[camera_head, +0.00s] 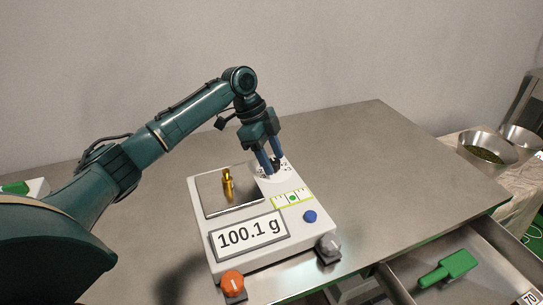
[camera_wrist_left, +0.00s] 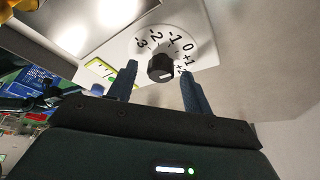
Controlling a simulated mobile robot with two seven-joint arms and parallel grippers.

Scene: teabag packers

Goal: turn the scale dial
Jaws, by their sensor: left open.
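The scale (camera_head: 203,232) is a white box on the metal table, with a display reading 100.1 g. Its dial is a black knob (camera_wrist_left: 160,68) on a white disc (camera_wrist_left: 140,44) marked from -3 through 0 to +2 in the left wrist view. My left gripper (camera_head: 272,168) points down at the dial from above, at the scale's back right corner. Its two blue fingers are open, one on each side of the knob in the left wrist view; I cannot tell whether they touch it. My right gripper is not in view.
A brass weight (camera_head: 228,184) stands on the scale's pan. A blue button (camera_head: 310,216), an orange knob (camera_head: 232,283) and a grey knob (camera_head: 328,246) are near the front. An open drawer at right holds a green tool (camera_head: 449,268). Metal bowls (camera_head: 487,150) stand beyond. The table right of the scale is clear.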

